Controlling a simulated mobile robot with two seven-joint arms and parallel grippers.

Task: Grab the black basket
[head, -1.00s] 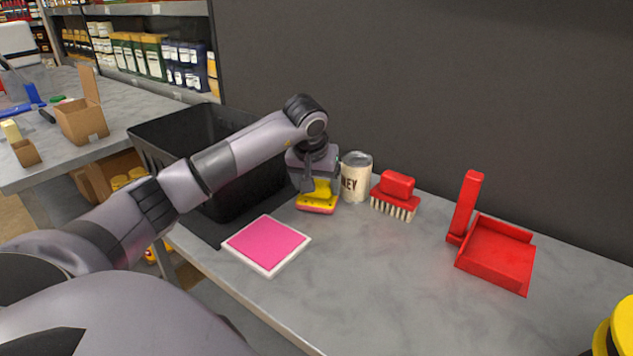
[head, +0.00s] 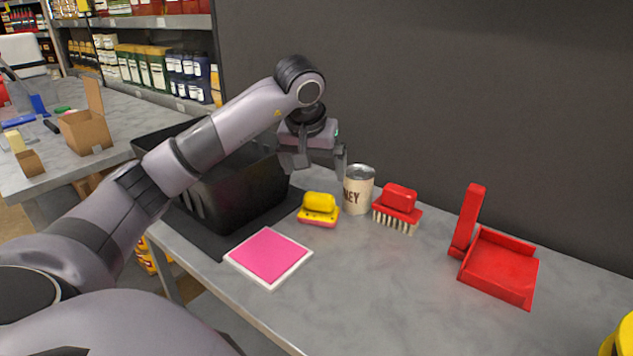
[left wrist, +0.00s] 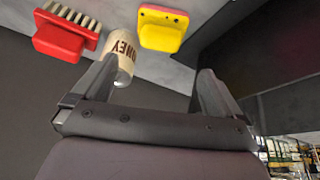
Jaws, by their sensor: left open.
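The black basket (head: 238,188) stands on a dark mat at the left end of the grey table in the head view, partly hidden behind my left arm. In the left wrist view a dark surface at the right (left wrist: 265,45) looks like its side. My left gripper (head: 322,172) is raised above the table, just right of the basket and apart from it. It is open and empty, with its fingers apart in the left wrist view (left wrist: 155,85). My right gripper is not in view.
A yellow-and-pink sponge (head: 319,209), a honey can (head: 358,189), a red brush (head: 397,207) and a red dustpan (head: 499,265) stand along the table. A pink pad (head: 268,257) lies in front. A dark wall (head: 430,80) rises behind. The table's front middle is clear.

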